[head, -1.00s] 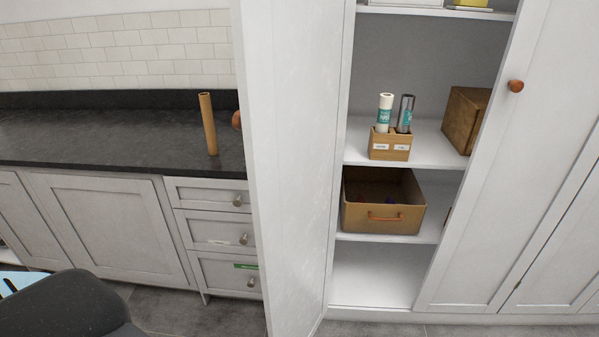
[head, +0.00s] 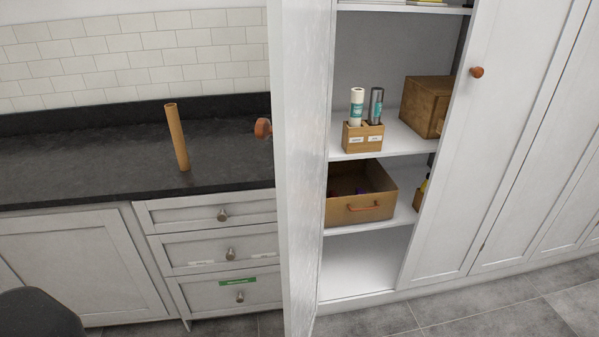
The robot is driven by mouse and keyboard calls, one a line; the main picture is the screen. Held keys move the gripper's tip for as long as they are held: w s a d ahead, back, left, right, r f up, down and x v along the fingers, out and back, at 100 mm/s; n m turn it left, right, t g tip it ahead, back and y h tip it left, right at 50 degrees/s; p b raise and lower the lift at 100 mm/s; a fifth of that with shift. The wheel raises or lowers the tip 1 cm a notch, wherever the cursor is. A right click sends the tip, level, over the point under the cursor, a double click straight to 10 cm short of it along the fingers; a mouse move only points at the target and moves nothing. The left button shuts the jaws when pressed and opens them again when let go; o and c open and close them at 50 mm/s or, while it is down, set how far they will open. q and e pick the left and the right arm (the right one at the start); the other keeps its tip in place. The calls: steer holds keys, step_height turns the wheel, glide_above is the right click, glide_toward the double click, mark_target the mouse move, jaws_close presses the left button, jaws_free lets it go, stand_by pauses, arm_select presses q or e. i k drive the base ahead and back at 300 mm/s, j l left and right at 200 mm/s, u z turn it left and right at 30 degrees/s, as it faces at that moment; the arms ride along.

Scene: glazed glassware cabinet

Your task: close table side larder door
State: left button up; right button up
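The larder door (head: 306,170) beside the counter stands open in the head view, seen nearly edge-on, with its round orange-brown knob (head: 263,128) on the left side. The open larder shows shelves (head: 398,140) to the right of this door. The other larder door (head: 478,160), with a similar knob (head: 477,72), is shut on the right. Neither of my grippers is in view.
A dark counter (head: 90,150) with a brown tube (head: 177,137) and drawers (head: 222,215) below lies left of the door. The shelves hold a small wooden caddy (head: 362,139) and boxes. Grey floor (head: 480,310) is clear at the lower right. A dark rounded shape (head: 38,313) is at the lower left.

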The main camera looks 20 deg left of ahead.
mark_target(301, 34)
steer(key=j+z, duration=0.25)
steer(key=j, duration=0.65)
steer(key=j+z, duration=0.2)
steer(key=j, duration=0.85)
steer(key=i+j, duration=0.05)
